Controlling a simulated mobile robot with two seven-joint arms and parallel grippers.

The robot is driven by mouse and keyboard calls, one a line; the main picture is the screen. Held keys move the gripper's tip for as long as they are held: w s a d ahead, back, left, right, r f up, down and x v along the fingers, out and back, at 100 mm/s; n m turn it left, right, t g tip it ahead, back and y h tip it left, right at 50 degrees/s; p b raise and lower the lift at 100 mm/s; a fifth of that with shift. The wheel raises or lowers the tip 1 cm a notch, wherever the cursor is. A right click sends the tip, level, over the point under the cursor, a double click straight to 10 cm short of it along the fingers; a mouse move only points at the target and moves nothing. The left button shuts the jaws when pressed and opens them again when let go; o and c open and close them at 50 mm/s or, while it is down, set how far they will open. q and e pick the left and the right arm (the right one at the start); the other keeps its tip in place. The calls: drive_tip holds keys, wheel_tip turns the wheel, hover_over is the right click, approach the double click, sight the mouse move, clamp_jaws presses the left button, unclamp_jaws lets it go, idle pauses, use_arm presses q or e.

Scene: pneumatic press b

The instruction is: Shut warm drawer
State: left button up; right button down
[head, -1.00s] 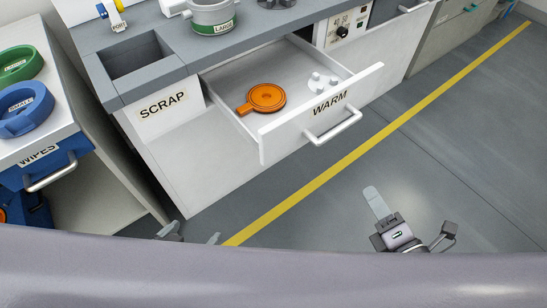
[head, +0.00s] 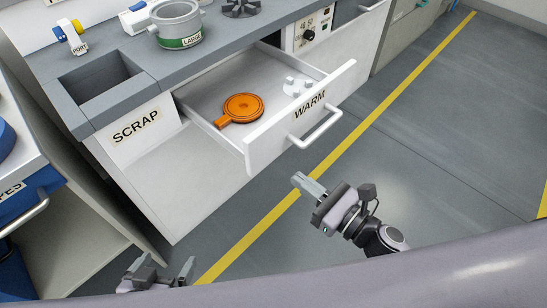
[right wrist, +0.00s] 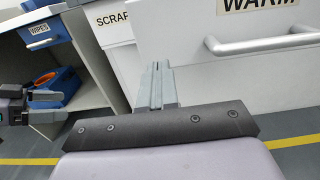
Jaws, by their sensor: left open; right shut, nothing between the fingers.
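The warm drawer (head: 250,152) stands pulled out of the bench in the head view, with its label and bar handle (head: 318,131) on the front. An orange round piece with a short handle (head: 242,108) and a white part with pegs (head: 297,87) lie inside it. My right gripper (head: 309,185) is shut and empty, in front of and below the drawer front, apart from it. In the right wrist view the shut fingers (right wrist: 157,88) point toward the drawer front (right wrist: 185,40), left of the handle (right wrist: 265,43). My left gripper (head: 160,268) is open at the bottom left, away from the drawer.
The scrap bin opening (head: 103,88) and a grey-green pot labelled LARGE (head: 177,28) are on the bench top. A blue wipes drawer (right wrist: 47,33) is on the left unit. The floor with the yellow line (head: 350,154) is clear before the drawer.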

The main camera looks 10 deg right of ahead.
sight(264, 153)
drive_tip(key=x, duration=0.7)
drive_tip(key=shift+w+a+p, duration=0.25)
drive_tip(key=shift+p, duration=0.15)
drive_tip(key=shift+w+a, duration=0.25)
drive_tip(key=shift+w, duration=0.1)
drive_tip(key=shift+w, duration=0.15)
